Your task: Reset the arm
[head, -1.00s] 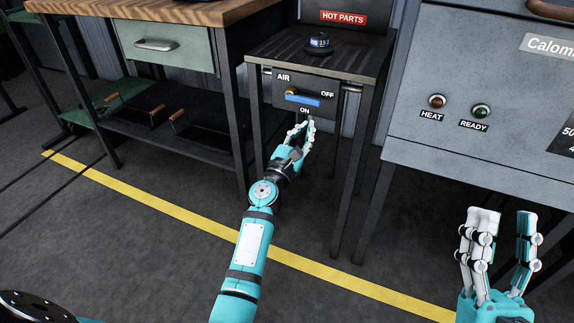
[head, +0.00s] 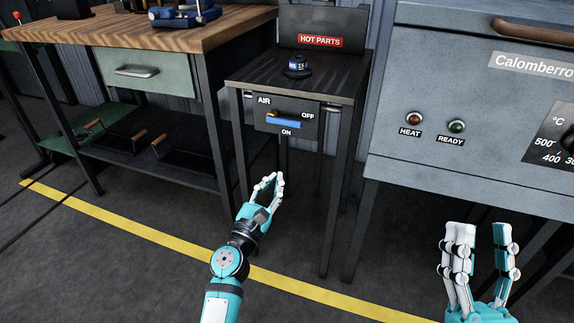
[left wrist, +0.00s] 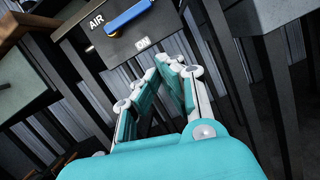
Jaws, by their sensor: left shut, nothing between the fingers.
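My left gripper (head: 277,180) is shut and empty in the head view, below and in front of the small black stand (head: 290,87). It also shows in the left wrist view (left wrist: 168,62), with its fingertips together just below the air panel. The blue air valve handle (head: 284,123) lies roughly level on that panel, between the OFF and ON labels. It also shows in the left wrist view (left wrist: 129,16), apart from my fingers. My right gripper (head: 480,240) is at the lower right of the head view, with its fingers spread apart and nothing between them.
A grey oven (head: 470,150) with HEAT and READY lamps stands at the right. A wooden-topped workbench (head: 150,33) with a green drawer (head: 137,72) stands at the left. A small dark round object (head: 298,69) sits on the stand. The floor beside the yellow line (head: 140,233) is clear.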

